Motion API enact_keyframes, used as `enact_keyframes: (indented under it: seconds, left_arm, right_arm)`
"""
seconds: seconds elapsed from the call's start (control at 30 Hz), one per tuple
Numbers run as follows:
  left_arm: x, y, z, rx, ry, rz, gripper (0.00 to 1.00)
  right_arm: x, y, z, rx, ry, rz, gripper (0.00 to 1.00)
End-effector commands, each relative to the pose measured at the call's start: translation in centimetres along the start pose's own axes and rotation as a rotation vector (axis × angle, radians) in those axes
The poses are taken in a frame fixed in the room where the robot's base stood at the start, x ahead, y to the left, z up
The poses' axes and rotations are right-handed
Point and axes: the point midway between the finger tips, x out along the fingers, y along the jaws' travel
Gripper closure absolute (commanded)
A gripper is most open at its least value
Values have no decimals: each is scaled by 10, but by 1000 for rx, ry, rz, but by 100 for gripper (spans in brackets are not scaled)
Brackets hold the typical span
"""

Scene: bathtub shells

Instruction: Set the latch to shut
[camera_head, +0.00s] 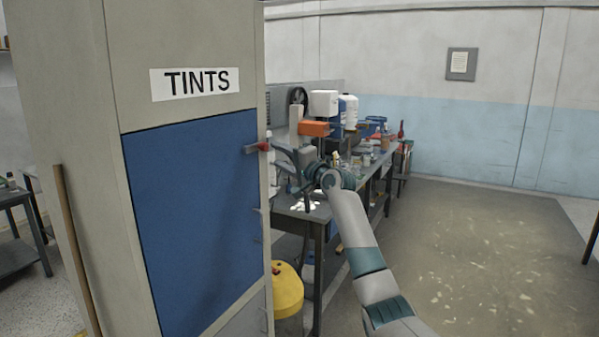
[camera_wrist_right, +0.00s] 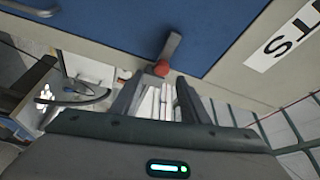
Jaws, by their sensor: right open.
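The latch (camera_head: 257,147) is a small grey lever with a red part, on the right edge of the blue door of the tall cabinet marked TINTS. In the head view it lies nearly level. In the right wrist view the latch (camera_wrist_right: 171,47) shows its grey arm over the blue panel and its red end towards my fingers. My right gripper (camera_head: 289,158) is just right of the latch, beside the cabinet's edge. In the right wrist view my right gripper (camera_wrist_right: 162,98) has its fingers spread, with no object between them, apart from the latch. My left gripper is out of view.
The beige cabinet (camera_head: 88,100) with its blue door (camera_head: 200,215) fills the left. A cluttered workbench (camera_head: 290,212) stands behind my right arm, with a yellow bin (camera_head: 287,288) below. The floor (camera_head: 480,250) at right is clear.

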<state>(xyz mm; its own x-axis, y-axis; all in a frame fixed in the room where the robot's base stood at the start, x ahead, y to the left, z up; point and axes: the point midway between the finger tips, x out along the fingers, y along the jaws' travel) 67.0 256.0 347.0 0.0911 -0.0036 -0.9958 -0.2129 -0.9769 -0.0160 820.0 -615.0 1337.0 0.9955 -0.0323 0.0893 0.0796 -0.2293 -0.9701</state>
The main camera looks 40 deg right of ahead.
Motion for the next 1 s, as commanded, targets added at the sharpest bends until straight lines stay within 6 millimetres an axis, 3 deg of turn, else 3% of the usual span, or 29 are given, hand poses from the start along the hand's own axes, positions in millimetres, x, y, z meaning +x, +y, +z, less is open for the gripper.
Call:
enact_keyframes:
  seconds: [0.3,0.5,1.0]
  left_arm:
    - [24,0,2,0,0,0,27]
    - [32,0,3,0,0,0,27]
    - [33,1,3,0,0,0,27]
  right_arm:
    - [-56,5,1,-3,0,1,59]
    - [-80,4,1,-2,-1,3,59]
    - [-88,2,1,0,-1,3,59]
